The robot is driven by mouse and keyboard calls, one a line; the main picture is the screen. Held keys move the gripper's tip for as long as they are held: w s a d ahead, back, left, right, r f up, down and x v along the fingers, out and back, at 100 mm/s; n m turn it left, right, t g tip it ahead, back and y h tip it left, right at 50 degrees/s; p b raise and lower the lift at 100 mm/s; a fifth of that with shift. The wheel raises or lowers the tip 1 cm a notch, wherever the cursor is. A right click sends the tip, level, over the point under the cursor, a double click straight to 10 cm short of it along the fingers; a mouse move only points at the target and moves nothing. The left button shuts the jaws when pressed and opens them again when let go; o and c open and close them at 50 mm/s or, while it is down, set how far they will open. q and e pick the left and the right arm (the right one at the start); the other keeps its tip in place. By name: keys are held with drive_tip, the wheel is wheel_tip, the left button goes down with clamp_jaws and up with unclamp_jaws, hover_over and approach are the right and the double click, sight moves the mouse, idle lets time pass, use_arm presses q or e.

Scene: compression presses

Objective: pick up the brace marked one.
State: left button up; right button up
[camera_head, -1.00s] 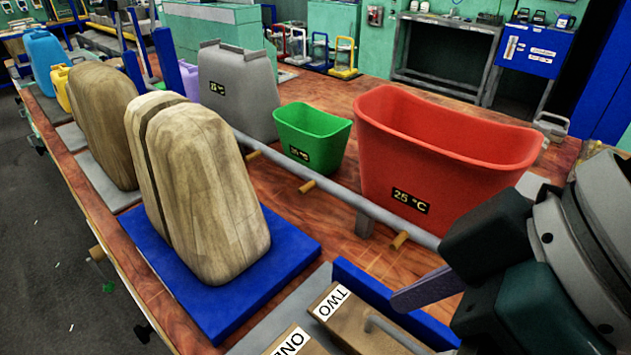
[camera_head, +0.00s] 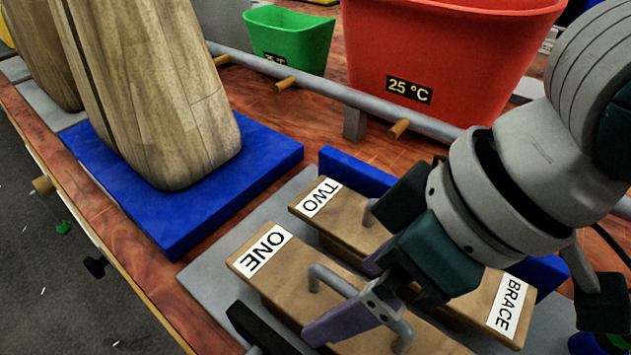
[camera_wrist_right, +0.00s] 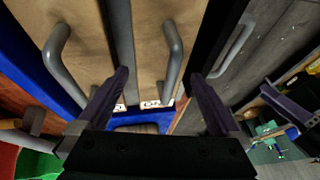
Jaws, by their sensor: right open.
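The brace marked ONE (camera_head: 245,264) is a light wooden block with a white label and a grey bar handle (camera_head: 328,277) on top. It lies beside the brace marked TWO (camera_head: 350,205), whose far end bears a BRACE label. My right gripper (camera_head: 345,298) is open over brace ONE, with its purple fingers on either side of the handle. In the right wrist view, the handle of brace ONE (camera_wrist_right: 172,60) shows between the spread fingers (camera_wrist_right: 158,97). Whether the fingers are low enough to overlap the handle is unclear. My left gripper is out of view.
A blue wall (camera_head: 350,170) borders brace TWO; a black bar (camera_head: 252,328) lies along brace ONE. A wooden form stands on a blue pad (camera_head: 270,165). A grey rail (camera_head: 310,88), a green bin (camera_head: 300,40) and a red bin (camera_head: 450,50) stand behind.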

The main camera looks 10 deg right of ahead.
drive_tip(key=x, duration=0.3)
drive_tip(key=shift+b, duration=0.3)
drive_tip(key=shift+r, duration=0.1)
clamp_jaws()
idle(0.4)
